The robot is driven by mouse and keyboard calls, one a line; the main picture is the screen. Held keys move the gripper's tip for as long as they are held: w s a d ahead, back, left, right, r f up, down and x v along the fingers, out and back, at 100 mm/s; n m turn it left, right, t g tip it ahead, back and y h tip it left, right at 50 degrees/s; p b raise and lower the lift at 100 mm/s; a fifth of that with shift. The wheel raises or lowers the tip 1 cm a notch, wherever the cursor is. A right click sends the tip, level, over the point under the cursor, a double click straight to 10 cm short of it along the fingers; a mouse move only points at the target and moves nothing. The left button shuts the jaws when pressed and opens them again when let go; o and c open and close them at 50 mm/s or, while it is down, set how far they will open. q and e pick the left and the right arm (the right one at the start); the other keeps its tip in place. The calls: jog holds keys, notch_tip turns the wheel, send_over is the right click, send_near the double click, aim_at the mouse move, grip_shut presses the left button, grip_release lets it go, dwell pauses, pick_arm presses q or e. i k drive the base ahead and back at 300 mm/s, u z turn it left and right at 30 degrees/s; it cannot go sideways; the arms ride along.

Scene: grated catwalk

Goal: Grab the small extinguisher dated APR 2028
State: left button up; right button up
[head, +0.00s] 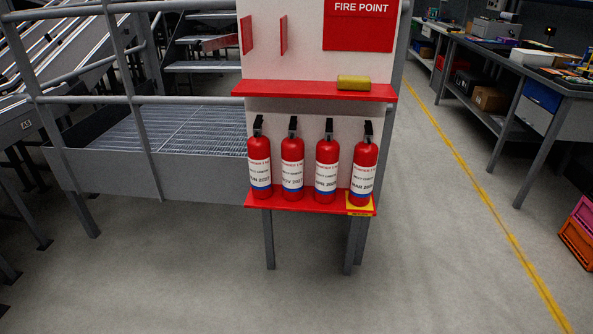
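Four similar small red extinguishers with black tops and white labels stand upright in a row on the lower red shelf (258,203) of the fire point stand. From left to right they are the first extinguisher (260,155), the second extinguisher (292,155), the third extinguisher (327,155) and the fourth extinguisher (363,158). The date prints are small and blurred; the third seems to read APR, and its year cannot be made out for certain. Neither gripper is in view.
An upper red shelf (300,90) overhangs the row and holds a yellow block (353,82). A yellow tag (360,209) is on the lower shelf's front right. A grey railing (140,98) and grating stand left. Concrete floor (300,300) in front is clear. Workbenches (575,120) stand right.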

aim_at(327, 149)
jog(key=u, duration=0.75)
jog(key=i, duration=1.85)
jog(key=u, duration=1.95)
jog(key=i, duration=1.1)
jog(key=z, duration=3.75)
jog(key=i, duration=0.5)
jog(key=u, duration=0.05)
